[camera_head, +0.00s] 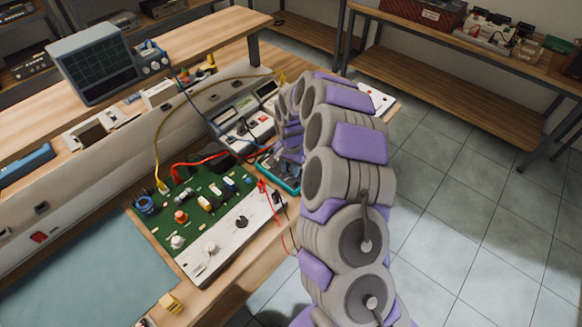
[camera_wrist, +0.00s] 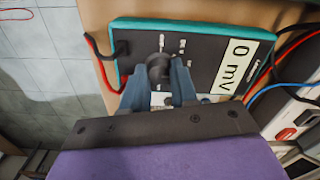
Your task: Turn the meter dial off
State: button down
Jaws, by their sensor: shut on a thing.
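The meter (camera_wrist: 205,60) has a dark face, a teal rim and a white display reading "0 mv". It lies on the wooden bench, and its teal edge also shows in the head view (camera_head: 290,187), mostly behind my arm. The black dial (camera_wrist: 155,64) is on the meter's face, left of the display in the wrist view. My gripper (camera_wrist: 166,72) has its two blue-grey fingers shut on the dial, one on each side. The dial's pointer mark is too small and covered to read.
Red and black leads (camera_wrist: 100,62) plug into the meter's left side in the wrist view. A green circuit board (camera_head: 205,205) with a white front strip lies left of the meter. Bench instruments (camera_head: 243,120) stand behind it. The tiled floor right of my arm is clear.

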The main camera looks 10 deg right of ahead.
jog(key=n+p, duration=0.2)
jog(key=n, duration=0.1)
jog(key=shift+w+r+p, duration=0.1)
jog(key=shift+r+p, duration=0.1)
jog(key=shift+p, duration=0.15)
jog(key=n+p, duration=0.2)
jog(key=n, duration=0.4)
jog(key=shift+f, duration=0.1)
jog(key=n+p, duration=0.1)
jog(key=n, duration=0.3)
jog(key=shift+n+p, duration=0.35)
jog(key=shift+n, duration=1.75)
jog(key=shift+f, duration=0.1)
jog(key=c, duration=0.9)
grip_release()
jog(key=shift+o, duration=0.2)
